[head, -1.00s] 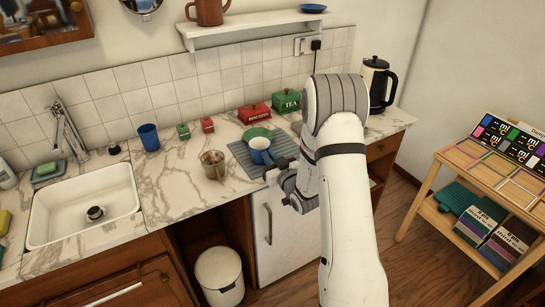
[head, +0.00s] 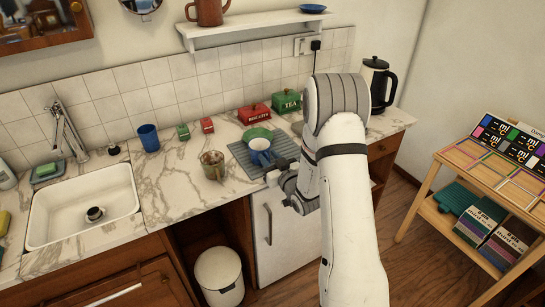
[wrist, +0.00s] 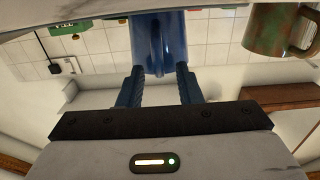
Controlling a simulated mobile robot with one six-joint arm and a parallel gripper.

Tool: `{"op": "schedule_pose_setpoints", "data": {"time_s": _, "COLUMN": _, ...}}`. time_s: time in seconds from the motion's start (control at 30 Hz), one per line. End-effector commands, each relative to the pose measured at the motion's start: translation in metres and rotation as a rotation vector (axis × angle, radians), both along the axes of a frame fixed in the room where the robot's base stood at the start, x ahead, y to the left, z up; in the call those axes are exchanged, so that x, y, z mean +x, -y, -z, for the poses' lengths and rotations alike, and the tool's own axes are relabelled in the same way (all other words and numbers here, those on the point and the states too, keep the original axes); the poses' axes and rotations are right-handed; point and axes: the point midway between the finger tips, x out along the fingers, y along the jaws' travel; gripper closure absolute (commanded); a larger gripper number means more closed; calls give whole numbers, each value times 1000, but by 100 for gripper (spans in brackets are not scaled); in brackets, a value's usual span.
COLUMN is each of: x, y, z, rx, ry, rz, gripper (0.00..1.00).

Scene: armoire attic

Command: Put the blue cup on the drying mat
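The blue cup (head: 260,145) is over the front part of the grey-blue drying mat (head: 239,153) in the head view, in front of a green bowl (head: 257,133). It looks upright and appears to stand on the mat, though its base is hard to make out. The cup (wrist: 160,30) fills the top middle of the upside-down wrist view, its handle toward me. My gripper (wrist: 160,72) is open, its two dark blue fingers spread apart at either side of the handle. In the head view, my gripper (head: 273,172) is at the counter's front edge, partly hidden by my arm.
A patterned mug (head: 213,165) stands left of the mat and also shows in the wrist view (wrist: 278,30). A blue tumbler (head: 149,138) is farther left, near the sink (head: 85,205). Red (head: 254,114) and green (head: 286,102) tins stand behind the mat.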

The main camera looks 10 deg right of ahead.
Motion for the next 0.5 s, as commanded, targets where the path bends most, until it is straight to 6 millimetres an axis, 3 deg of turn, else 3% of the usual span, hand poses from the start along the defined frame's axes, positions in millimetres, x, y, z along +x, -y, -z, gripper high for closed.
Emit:
{"op": "schedule_pose_setpoints", "data": {"time_s": 0.3, "x": -65, "y": 22, "z": 4, "rx": 0, "ry": -2, "rz": 4, "gripper": 68}}
{"op": "schedule_pose_setpoints", "data": {"time_s": 0.5, "x": -97, "y": 32, "z": 3, "rx": 0, "ry": -2, "rz": 2, "gripper": 68}}
